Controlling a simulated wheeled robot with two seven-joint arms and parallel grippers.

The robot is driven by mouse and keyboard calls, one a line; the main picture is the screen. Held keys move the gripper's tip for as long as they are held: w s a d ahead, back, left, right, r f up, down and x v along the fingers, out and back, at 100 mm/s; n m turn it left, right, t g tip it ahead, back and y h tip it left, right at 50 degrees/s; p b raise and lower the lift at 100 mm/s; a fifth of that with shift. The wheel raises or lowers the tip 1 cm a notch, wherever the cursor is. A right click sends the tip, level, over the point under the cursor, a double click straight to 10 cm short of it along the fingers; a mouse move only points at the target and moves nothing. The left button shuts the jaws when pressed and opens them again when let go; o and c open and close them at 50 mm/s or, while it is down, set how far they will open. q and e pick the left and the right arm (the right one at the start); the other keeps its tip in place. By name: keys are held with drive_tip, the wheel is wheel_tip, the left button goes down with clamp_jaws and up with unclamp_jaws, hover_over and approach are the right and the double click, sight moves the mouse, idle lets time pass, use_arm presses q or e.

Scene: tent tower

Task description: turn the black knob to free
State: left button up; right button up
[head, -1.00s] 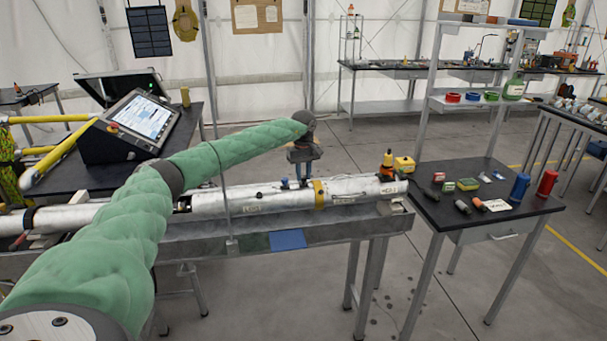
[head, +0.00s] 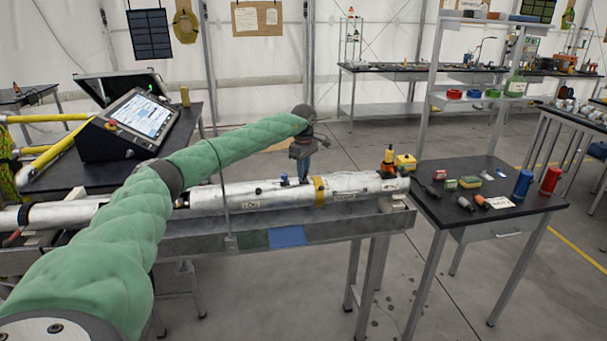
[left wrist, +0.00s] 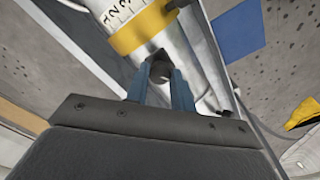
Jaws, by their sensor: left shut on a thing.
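The black knob (left wrist: 160,72) sits on the side of a long silver-white tube (head: 345,184), next to a yellow band (head: 319,190). My left gripper (head: 303,178) points down at the tube from above. In the left wrist view its two blue fingers (left wrist: 160,80) stand on either side of the knob and are closed on it. In the head view the fingers hide the knob. The knob's markings and exact angle cannot be read. My right gripper is in neither view.
The tube lies on a grey bench (head: 345,228) with a blue patch (head: 288,237) on its front. A black side table (head: 485,225) at the right holds small parts and red and blue cylinders. A console with a screen (head: 143,116) stands at the left. Open floor lies behind the bench.

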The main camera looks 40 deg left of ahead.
use_arm(q)
drive_tip(key=n+b, duration=0.2)
drive_tip(key=n, duration=0.4)
drive_tip(key=shift+n, duration=0.3)
drive_tip(key=n, duration=0.3)
drive_tip(key=shift+r+n+b, duration=0.1)
drive_tip(key=shift+n+b, duration=0.3)
drive_tip(key=shift+n, duration=0.6)
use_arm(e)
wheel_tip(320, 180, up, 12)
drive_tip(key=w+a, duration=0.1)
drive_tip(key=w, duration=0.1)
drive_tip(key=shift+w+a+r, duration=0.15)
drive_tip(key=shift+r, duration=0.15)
use_arm(q)
drive_tip(key=o, duration=1)
